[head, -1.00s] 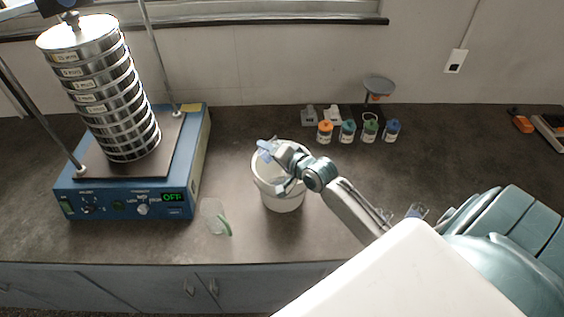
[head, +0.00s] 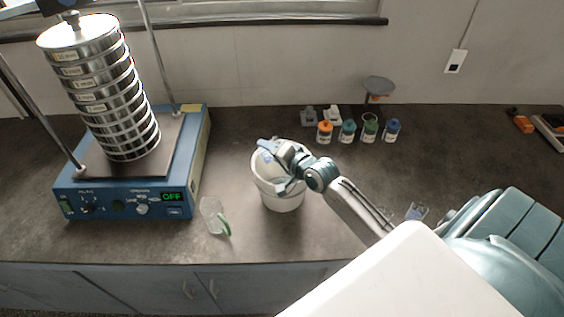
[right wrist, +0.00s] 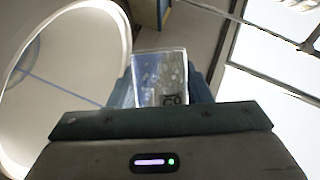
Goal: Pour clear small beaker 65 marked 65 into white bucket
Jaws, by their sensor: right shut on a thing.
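The white bucket (head: 282,201) stands on the bench near the middle of the head view. Its white wall and open inside also show at the left of the right wrist view (right wrist: 122,30). My right gripper (head: 268,148) is over the bucket's mouth and is shut on the clear small beaker (right wrist: 160,78). Dark digits show on the beaker, rotated and hard to read in full. In the head view the beaker is small and mostly hidden by the gripper; it appears tilted over the bucket. Its contents cannot be made out. My left gripper is not in view.
A blue sieve shaker (head: 130,205) with a stack of metal sieves stands at left. A clear vessel with a green handle (head: 212,216) is at the front left of the bucket. Several capped jars (head: 348,132) stand behind right.

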